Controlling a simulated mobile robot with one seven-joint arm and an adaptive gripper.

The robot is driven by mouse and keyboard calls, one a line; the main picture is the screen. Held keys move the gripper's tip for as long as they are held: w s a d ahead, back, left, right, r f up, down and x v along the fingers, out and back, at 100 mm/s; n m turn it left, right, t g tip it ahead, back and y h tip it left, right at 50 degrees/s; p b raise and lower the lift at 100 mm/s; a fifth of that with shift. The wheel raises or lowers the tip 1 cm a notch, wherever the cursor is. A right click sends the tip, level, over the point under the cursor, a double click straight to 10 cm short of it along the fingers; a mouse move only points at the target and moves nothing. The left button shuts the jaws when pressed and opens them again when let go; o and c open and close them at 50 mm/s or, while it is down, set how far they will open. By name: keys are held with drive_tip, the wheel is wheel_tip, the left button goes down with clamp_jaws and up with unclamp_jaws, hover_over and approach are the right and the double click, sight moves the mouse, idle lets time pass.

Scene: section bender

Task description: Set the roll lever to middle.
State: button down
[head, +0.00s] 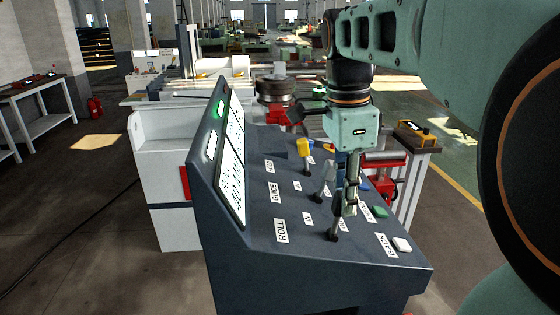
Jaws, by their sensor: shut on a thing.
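The roll lever (333,235) stands on the sloped dark control panel, in the row of the ROLL label (281,231), nearest to me. Its dark base and lower stem show; its top is hidden at my gripper. My gripper (347,209) points down from above and is shut on the upper part of the lever. The lever leans towards the right in the picture, though its exact position is hard to tell.
A grey-handled lever (328,172) and a yellow-handled lever (303,147) stand close behind. A green button (380,212) and a white button (401,243) sit to the right. The upright display panel (228,150) rises on the left.

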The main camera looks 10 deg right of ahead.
drive_tip(key=shift+d+f+y+p, duration=0.2)
drive_tip(key=shift+d+y+p, duration=0.15)
drive_tip(key=shift+d+y, duration=0.6)
drive_tip(key=shift+a, duration=0.15)
drive_tip(key=c, duration=1.7)
unclamp_jaws()
drive_tip(key=r, duration=0.8)
drive_tip(key=d+r, duration=0.1)
drive_tip(key=r, duration=0.3)
drive_tip(key=shift+d, duration=0.1)
